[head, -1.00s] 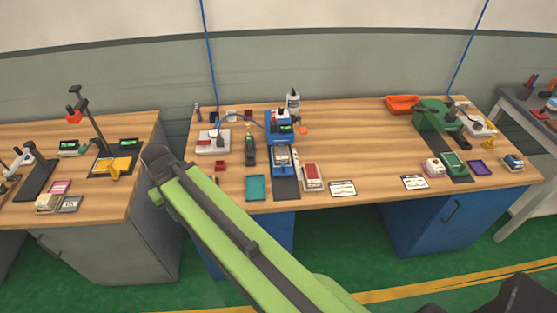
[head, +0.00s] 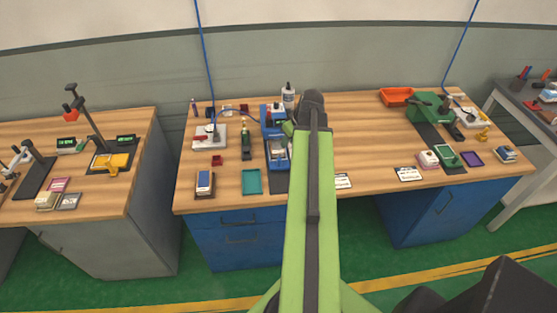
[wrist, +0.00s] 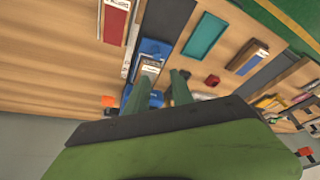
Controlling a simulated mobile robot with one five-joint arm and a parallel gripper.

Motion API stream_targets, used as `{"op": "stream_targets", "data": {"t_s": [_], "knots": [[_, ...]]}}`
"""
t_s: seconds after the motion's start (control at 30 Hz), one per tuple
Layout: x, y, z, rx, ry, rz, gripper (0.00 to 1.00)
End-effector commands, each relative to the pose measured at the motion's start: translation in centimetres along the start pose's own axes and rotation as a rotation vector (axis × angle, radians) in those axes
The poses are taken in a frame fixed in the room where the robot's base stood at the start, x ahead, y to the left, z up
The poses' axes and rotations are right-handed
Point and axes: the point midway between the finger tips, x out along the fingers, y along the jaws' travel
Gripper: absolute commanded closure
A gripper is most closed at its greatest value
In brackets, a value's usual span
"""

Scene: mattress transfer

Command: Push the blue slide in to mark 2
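The blue device (head: 266,132) stands on the middle table with a small dark display at its back. A blue piece with a pale top (head: 278,153), which may be the slide, sits at its front; mark 2 is not readable. In the wrist view the blue device (wrist: 154,47) lies beyond the fingers. My gripper (wrist: 160,90) has two fingers apart, with nothing seen between them. In the head view my arm reaches over the right side of the device, and the fingers are mostly hidden. I cannot tell whether they touch the device.
A teal tray (head: 251,181) and a blue-topped box (head: 204,183) lie to the front left. A dark green-tipped bottle (head: 246,145) and a white station (head: 208,139) stand left of the device. A white bottle (head: 288,97) stands behind.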

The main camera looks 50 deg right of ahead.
Motion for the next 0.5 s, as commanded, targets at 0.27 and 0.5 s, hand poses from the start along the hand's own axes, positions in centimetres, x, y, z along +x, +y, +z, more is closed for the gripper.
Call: {"op": "stream_targets", "data": {"t_s": [0.27, 0.5], "knots": [[0.3, 0.8, 0.5, 0.001, 0.007, 0.006, 0.71], [3.8, 0.9, 0.7, 0.002, 0.005, 0.006, 0.71]]}}
